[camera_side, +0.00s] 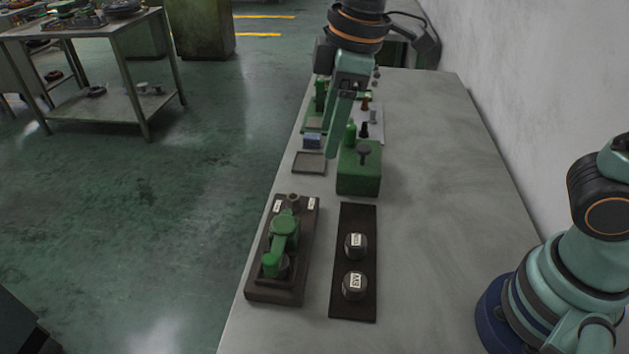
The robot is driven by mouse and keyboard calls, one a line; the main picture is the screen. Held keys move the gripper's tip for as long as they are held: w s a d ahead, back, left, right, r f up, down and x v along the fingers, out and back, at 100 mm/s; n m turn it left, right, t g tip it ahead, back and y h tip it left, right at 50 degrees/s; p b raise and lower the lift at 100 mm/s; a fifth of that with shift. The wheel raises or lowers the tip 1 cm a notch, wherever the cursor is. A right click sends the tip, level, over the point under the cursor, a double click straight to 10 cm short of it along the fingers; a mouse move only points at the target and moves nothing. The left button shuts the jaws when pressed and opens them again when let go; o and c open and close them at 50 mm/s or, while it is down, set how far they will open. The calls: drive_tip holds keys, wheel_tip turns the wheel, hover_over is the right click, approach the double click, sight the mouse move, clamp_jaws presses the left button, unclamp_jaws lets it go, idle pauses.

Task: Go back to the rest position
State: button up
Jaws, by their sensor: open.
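My gripper (341,120) hangs from the arm at the upper middle, fingers pointing down. It is open and I see nothing held in it. It is in front of or above a green block-shaped machine (358,178) with a dark knob on top; the exact gap cannot be told. The arm hides part of the items behind it.
A dark base with a green machine (283,233) and a dark plate (358,219) with two labelled round pieces (355,286) stand at the front. A small tray (310,169), a blue block (312,141) and small parts lie farther back. The bench's right side (440,190) is clear, beside a wall.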

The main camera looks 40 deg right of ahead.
drive_tip(key=s+d+m+t, duration=0.1)
drive_tip(key=s+d+m, duration=0.1)
drive_tip(key=d+m, duration=0.3)
drive_tip(key=s+d+m+t+h, duration=0.1)
drive_tip(key=s+d+m+t, duration=0.1)
drive_tip(key=d+m, duration=0.4)
drive_tip(key=s+d, duration=0.1)
drive_tip(key=d, duration=0.4)
drive_tip(key=shift+f+t, duration=0.2)
drive_tip(key=shift+t, duration=0.1)
